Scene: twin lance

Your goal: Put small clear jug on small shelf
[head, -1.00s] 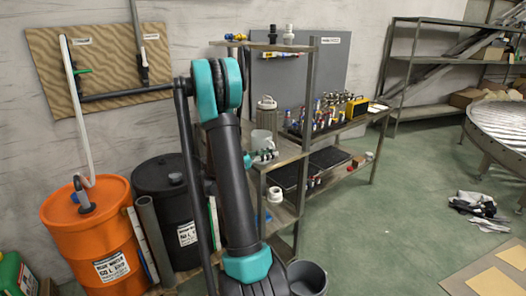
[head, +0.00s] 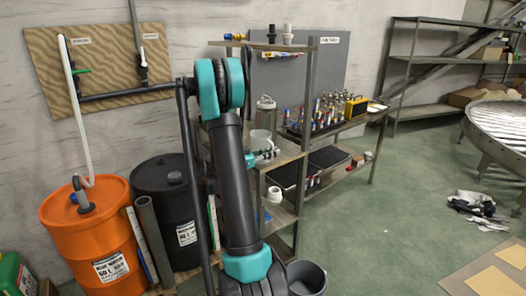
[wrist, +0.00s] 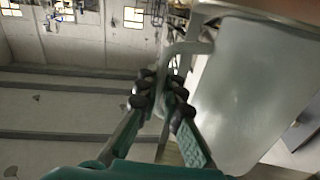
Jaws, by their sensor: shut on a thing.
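The small clear jug (wrist: 255,85) fills the right of the wrist view, a pale translucent body with a looped handle (wrist: 180,52). My gripper (wrist: 163,98) is shut on that handle, with dark fingertips on both sides of it. In the head view the jug (head: 263,137) shows at the middle board of the small shelf (head: 287,153), just beyond my gripper (head: 266,157). I cannot tell whether the jug's base touches the board. My arm hides part of the shelf's left side.
A pale lidded canister (head: 266,107) stands behind the jug. A shelf post (head: 307,120) rises to the right. A bench with bottles (head: 330,107) lies beyond. An orange drum (head: 92,235) and a black drum (head: 170,205) stand left.

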